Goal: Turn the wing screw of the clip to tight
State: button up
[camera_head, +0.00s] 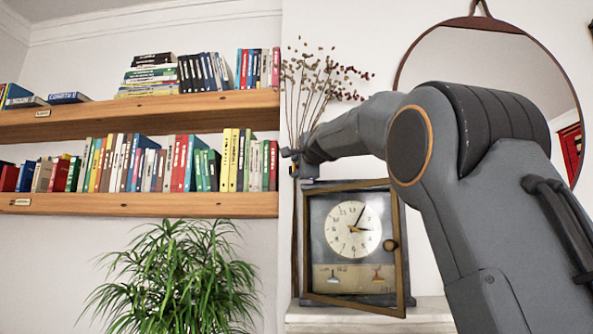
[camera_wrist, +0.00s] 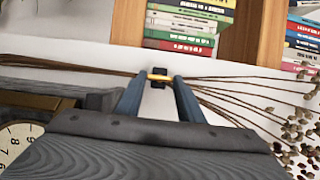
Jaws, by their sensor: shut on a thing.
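The clip (camera_wrist: 158,70) is a small dark piece around the bundle of dried stems, at the upper middle of the wrist view. Its yellow wing screw (camera_wrist: 158,77) lies between the tips of my two blue-grey fingers. My gripper (camera_wrist: 159,79) is shut on the wing screw. In the head view my gripper (camera_head: 291,154) is small, at the left end of my arm, beside the stems above the clock's left corner. The clip and screw are too small there to tell the screw's angle.
Dried stems (camera_head: 308,90) rise against the wall. Just below stands a clock (camera_head: 345,277) with its glazed door ajar, on a marble mantel (camera_head: 330,316). A round mirror (camera_head: 450,62) hangs behind my arm. Bookshelves (camera_head: 150,205) and a plant (camera_head: 180,280) are left.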

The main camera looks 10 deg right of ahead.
dwell(0.3)
jog(key=o, duration=1.1)
jog(key=shift+c, duration=0.2)
jog(key=shift+s, duration=0.1)
jog(key=s+b, duration=0.3)
jog(key=s, duration=0.4)
jog(key=shift+s+d, duration=0.3)
jog(key=shift+d, duration=0.05)
